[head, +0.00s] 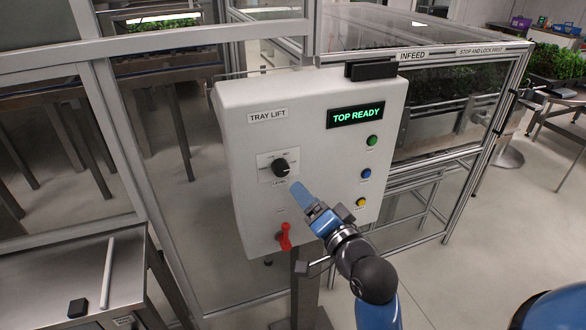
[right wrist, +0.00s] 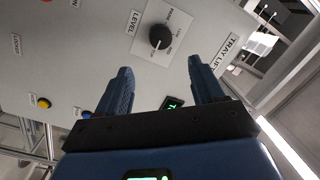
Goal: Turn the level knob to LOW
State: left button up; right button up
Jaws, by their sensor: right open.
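The black level knob (head: 281,167) sits on a pale square plate (head: 264,160) on the white TRAY LIFT panel (head: 235,125). In the right wrist view the knob (right wrist: 159,37) is ahead of my fingertips, with LEVEL printed beside its plate. The small markings around it are too small to read surely. My right gripper (head: 297,188) is just below and right of the knob in the head view, with its blue fingers pointing at the panel. In the right wrist view its fingers (right wrist: 160,75) are apart, with nothing between them. My left gripper is not in view.
The panel's display (head: 355,113) reads TOP READY. Green (head: 372,141), blue (head: 366,174) and yellow (head: 361,202) buttons run down its right side. A metal bench (head: 125,265) stands at lower left.

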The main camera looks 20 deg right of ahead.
aim_at(283, 171)
jog(key=w, duration=0.3)
jog(key=w+a+p, duration=0.1)
jog(key=w, duration=0.2)
jog(key=w+a+p, duration=0.1)
jog(key=w, duration=0.3)
jog(key=shift+w, duration=0.25)
jog(key=shift+c, duration=0.4)
jog(key=c, duration=1)
